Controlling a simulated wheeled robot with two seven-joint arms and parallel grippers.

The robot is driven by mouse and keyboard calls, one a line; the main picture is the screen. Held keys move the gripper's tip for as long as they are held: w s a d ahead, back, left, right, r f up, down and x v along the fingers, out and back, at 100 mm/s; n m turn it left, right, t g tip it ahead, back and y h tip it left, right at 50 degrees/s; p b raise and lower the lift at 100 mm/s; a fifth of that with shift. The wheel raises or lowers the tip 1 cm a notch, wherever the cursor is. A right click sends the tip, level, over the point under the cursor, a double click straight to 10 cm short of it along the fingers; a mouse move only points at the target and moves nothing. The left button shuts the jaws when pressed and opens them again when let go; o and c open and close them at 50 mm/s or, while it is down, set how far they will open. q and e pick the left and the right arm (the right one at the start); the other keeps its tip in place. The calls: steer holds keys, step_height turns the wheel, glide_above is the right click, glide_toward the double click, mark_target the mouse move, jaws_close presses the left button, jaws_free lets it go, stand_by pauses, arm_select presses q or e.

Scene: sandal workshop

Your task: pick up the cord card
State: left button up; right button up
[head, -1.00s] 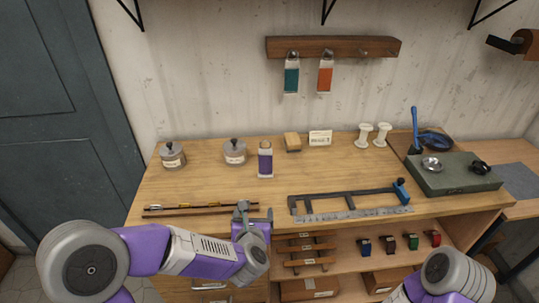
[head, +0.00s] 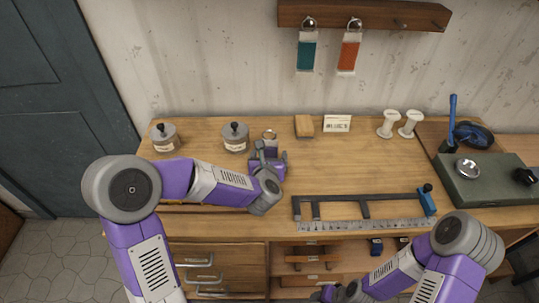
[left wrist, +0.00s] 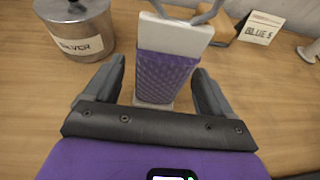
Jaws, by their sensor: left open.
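The cord card, a pale card wrapped in purple cord (left wrist: 166,78), stands on the bench in the left wrist view, with a metal ring at its top. In the head view its top (head: 270,137) shows just beyond my left gripper (head: 269,158), which hides the rest. My left gripper is open, with one finger on each side of the card in the left wrist view (left wrist: 159,72); contact cannot be told. My right arm is low at the front right, and the state of its gripper (head: 328,293) is unclear.
A tin labelled SILVER (left wrist: 77,30) stands just left of the card; another tin (head: 164,138) is farther left. A wooden block (head: 304,126), a label card (head: 337,123) and white spools (head: 387,124) stand behind. A dark frame (head: 365,205) and ruler lie right. Teal (head: 307,52) and orange (head: 348,53) cards hang above.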

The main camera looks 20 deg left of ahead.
arm_select(q)
steer(key=shift+x, duration=1.15)
steer(key=c, duration=1.1)
step_height(320, 180, up, 10)
steer(key=p, duration=0.3)
